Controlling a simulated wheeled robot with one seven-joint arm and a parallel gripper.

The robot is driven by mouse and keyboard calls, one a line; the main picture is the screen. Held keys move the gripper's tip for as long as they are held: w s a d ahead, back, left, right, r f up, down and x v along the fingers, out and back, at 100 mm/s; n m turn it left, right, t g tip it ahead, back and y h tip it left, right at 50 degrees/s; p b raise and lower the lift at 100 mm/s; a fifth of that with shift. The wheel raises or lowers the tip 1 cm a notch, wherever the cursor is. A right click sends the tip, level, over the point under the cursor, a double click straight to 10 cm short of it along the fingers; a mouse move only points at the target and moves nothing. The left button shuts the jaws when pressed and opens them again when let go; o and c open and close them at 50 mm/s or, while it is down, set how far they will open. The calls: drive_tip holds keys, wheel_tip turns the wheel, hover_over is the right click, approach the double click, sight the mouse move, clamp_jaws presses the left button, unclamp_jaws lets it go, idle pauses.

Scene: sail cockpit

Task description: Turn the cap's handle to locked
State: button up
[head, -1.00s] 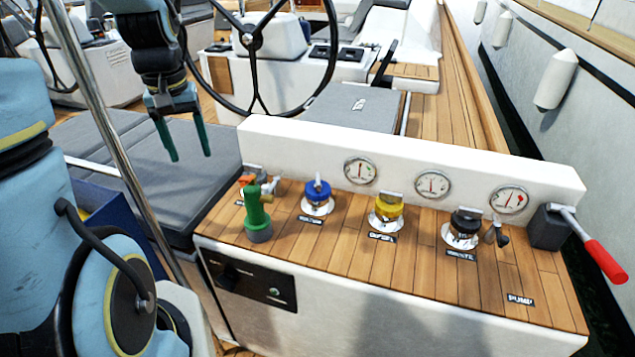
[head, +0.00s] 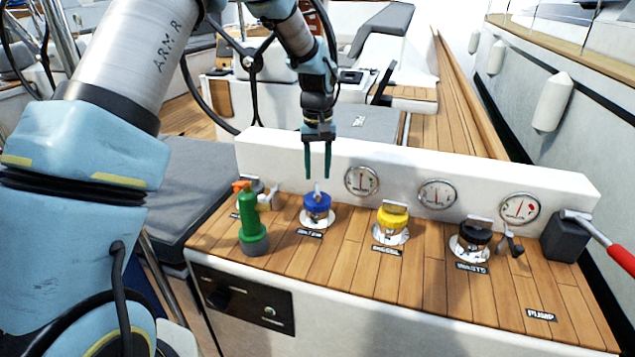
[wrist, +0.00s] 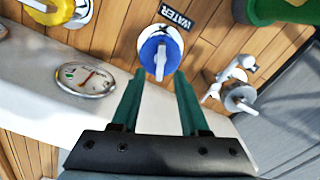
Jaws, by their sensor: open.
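The blue cap (head: 317,206) with a pale raised handle (head: 317,190) sits on a metal deck fitting, behind a label. In the wrist view the blue cap (wrist: 161,50) lies ahead of the fingers and its white handle (wrist: 160,62) points roughly toward my gripper. The label beside it reads WATER (wrist: 177,18). My gripper (head: 318,174) is open and empty, pointing down just above the blue cap. In the wrist view its two green fingertips (wrist: 157,75) stand apart, either side of the cap's near edge. I cannot see contact.
A green bottle (head: 252,225) and a small tap (head: 268,197) stand left of the cap. Yellow (head: 393,216) and black (head: 473,234) caps are to the right. A white upright panel with gauges (head: 362,181) runs behind. A red-handled pump (head: 567,235) is at far right.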

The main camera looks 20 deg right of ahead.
sight(317, 188)
drive_tip(key=shift+f+p, duration=0.35)
drive_tip(key=shift+f, duration=2)
clamp_jaws()
